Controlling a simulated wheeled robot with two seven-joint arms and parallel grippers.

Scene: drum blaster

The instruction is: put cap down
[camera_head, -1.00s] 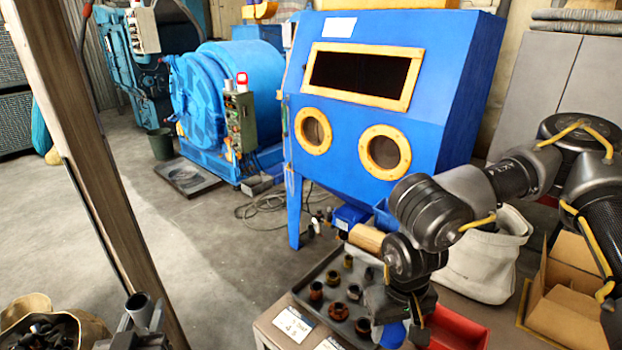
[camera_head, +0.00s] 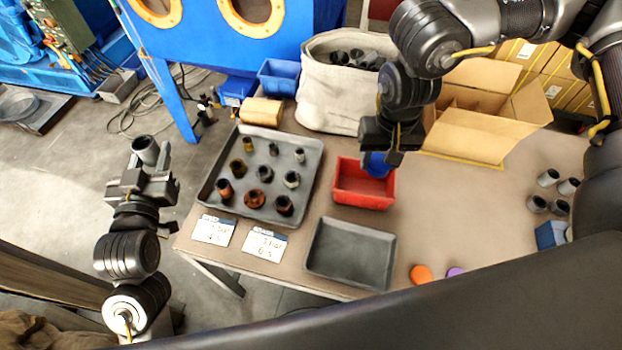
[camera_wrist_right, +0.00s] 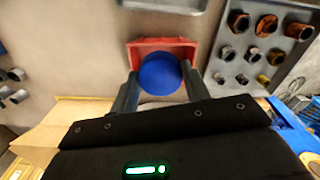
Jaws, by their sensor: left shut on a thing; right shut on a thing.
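A blue cap (camera_head: 376,165) is held in my right gripper (camera_head: 385,155), which is shut on it above the red bin (camera_head: 350,195). In the right wrist view the round blue cap (camera_wrist_right: 160,74) sits between the two fingers, with the red bin (camera_wrist_right: 183,46) behind it. How high the cap is above the bin is hard to tell. My left gripper (camera_head: 146,165) is at the left, off the table, shut on a grey cylindrical fitting (camera_head: 146,150) that stands upright in its jaws.
A grey tray (camera_head: 318,150) with several fittings stands left of the red bin. An empty dark tray (camera_head: 350,254) lies in front. Orange (camera_head: 421,274) and purple (camera_head: 455,272) discs lie near the front edge. A white sack (camera_head: 325,108) and an open cardboard box (camera_head: 477,140) stand behind.

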